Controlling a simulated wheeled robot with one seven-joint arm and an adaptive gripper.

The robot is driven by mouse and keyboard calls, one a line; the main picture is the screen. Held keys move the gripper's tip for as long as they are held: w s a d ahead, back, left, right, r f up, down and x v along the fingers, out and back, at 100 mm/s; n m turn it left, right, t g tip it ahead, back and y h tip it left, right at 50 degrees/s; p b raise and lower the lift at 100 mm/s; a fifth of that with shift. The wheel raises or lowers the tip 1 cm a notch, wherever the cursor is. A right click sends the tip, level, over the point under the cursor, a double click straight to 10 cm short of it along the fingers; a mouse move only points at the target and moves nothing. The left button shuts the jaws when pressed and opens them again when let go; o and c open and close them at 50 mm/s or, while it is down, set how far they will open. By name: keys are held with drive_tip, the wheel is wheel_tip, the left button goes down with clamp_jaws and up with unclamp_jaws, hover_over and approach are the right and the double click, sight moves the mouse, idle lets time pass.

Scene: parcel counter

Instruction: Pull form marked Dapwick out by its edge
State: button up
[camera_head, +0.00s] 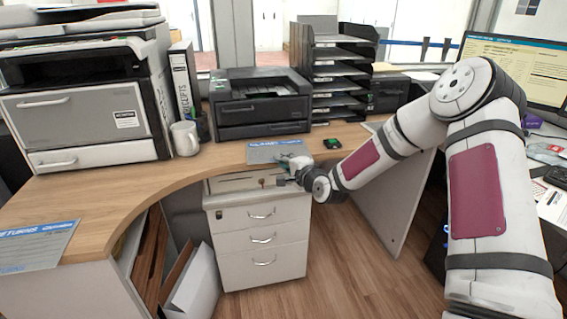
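A grey form with a blue header (268,153) lies at the front edge of the wooden counter, in the middle of the view. Its print is too small to read, so I cannot tell whether it says Dapwick. My gripper (286,171) is at this form's right front corner, at the counter edge above the drawer unit. I cannot tell whether its fingers touch the form or are open or shut. A second form with a blue header (38,246) lies on the counter at the lower left; its header seems to read "Returns".
A white drawer unit (262,240) stands below the counter edge. Behind are a mug (185,138), a black printer (260,103), paper trays (338,75) and a large copier (85,100). The left counter (120,185) is clear.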

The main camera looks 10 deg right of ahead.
clamp_jaws()
drive_tip(key=shift+s+a+r+p, duration=0.15)
drive_tip(key=shift+s+p, duration=0.5)
drive_tip(key=shift+s, duration=1.3)
drive_tip(key=shift+s+a+r+p, duration=0.1)
drive_tip(key=shift+s+r+p, duration=0.7)
drive_tip(key=shift+s, duration=0.2)
drive_tip(key=shift+s+a+r+p, duration=0.1)
drive_tip(key=shift+s+r+p, duration=0.7)
drive_tip(key=shift+s, duration=0.2)
drive_tip(key=shift+d, duration=0.1)
